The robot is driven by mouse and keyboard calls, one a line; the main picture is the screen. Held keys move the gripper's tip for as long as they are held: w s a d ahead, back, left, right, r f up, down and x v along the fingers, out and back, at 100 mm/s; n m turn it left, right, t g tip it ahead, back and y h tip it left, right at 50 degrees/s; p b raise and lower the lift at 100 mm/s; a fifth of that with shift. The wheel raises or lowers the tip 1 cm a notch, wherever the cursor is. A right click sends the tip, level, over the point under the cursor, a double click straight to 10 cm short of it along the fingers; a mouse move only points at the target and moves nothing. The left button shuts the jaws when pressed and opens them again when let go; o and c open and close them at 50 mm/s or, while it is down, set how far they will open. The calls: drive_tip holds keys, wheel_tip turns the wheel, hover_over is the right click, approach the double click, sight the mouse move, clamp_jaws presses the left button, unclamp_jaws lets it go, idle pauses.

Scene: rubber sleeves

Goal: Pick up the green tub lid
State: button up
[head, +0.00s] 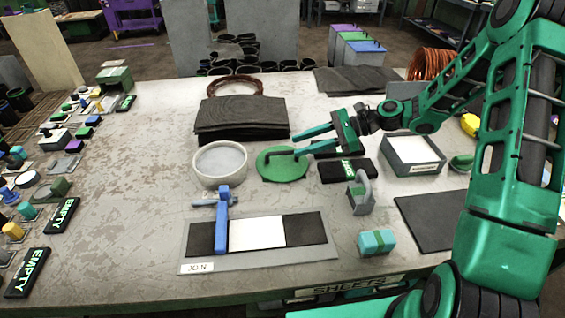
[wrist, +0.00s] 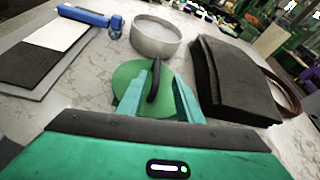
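The green tub lid (head: 281,168) is a flat round disc lying on the table, with a dark raised handle (wrist: 153,82) across its middle. It sits just right of the pale round tub (head: 219,163), which is uncovered. My gripper (head: 296,143) reaches in from the right, its two teal fingers spread apart over the lid. In the wrist view the lid (wrist: 125,88) lies beyond and below the fingers (wrist: 160,95), with the handle showing between them. The fingers look open. Whether they touch the handle cannot be told.
A stack of dark rubber sheets (head: 240,117) stands behind the lid. A black labelled block (head: 346,170) and a grey clamp-like tool (head: 360,193) are to the right. A jig with a blue bar (head: 222,225) is in front. Bare table lies left of the tub.

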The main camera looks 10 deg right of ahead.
sight(288, 151)
drive_tip(key=shift+s+x, duration=0.15)
drive_tip(key=shift+x, duration=1.75)
drive_tip(key=shift+s+x, duration=0.1)
drive_tip(key=shift+x, duration=1.75)
drive_tip(key=shift+f, duration=0.15)
clamp_jaws()
